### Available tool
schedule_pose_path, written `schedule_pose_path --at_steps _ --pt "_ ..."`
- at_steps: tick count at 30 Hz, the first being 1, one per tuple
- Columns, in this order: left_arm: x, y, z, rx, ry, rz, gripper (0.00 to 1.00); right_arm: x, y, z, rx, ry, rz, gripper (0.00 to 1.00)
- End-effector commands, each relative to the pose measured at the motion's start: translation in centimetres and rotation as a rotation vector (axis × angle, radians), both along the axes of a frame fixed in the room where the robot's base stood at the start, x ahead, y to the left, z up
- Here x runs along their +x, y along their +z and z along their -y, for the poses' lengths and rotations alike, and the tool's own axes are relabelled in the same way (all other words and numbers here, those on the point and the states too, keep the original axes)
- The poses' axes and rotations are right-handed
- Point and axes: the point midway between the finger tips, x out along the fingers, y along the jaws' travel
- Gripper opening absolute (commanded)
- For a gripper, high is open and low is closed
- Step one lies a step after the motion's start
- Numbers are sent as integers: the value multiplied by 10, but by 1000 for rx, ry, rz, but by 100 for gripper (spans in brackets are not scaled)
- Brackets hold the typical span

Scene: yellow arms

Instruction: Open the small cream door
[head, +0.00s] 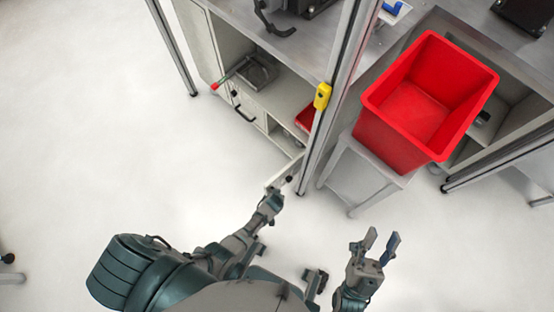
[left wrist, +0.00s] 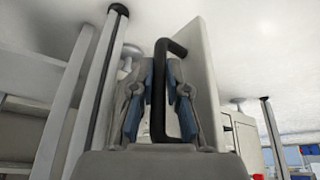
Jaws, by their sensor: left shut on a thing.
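The small cream door (head: 284,172) shows in the head view as a narrow panel seen from above, standing out from the lower front of the grey cabinet. Its flat face (left wrist: 198,60) rises just right of the handle in the left wrist view. The black bar handle (left wrist: 159,105) stands upright between the blue-padded fingers of my left gripper (left wrist: 160,82), which is shut on it. In the head view my left gripper (head: 272,197) is at the door, and the handle is mostly hidden. My right gripper (head: 381,242) is open and empty, apart from the cabinet.
A red bin (head: 417,112) stands on a grey stand right of the door. A metal post (head: 322,130) with a yellow box (head: 322,96) rises beside the door. Another cabinet front with a black handle (head: 243,114) is further left.

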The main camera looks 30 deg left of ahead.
Motion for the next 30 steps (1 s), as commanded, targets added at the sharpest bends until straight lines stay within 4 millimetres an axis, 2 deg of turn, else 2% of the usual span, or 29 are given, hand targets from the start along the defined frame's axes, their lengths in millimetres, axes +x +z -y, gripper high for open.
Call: schedule_pose_path --at_steps 1,13,14,15,16,17,30 --pt "8 5 4 -2 -3 18 0 0 0 0 0 0 0 40" --pt "8 5 3 -3 -4 19 0 0 0 0 -2 0 -2 40" --pt "8 5 2 -4 -4 19 19 0 0 0 -2 0 -2 40" --pt "8 4 2 -4 -4 18 29 0 0 0 -2 0 -2 40" --pt "7 4 2 -4 -3 17 37 0 0 0 -2 0 -3 40" --pt "7 3 2 -4 -4 15 39 0 0 0 -2 0 -3 40" --pt "1 3 3 2 -2 3 39 -2 -2 1 0 1 -8 40"
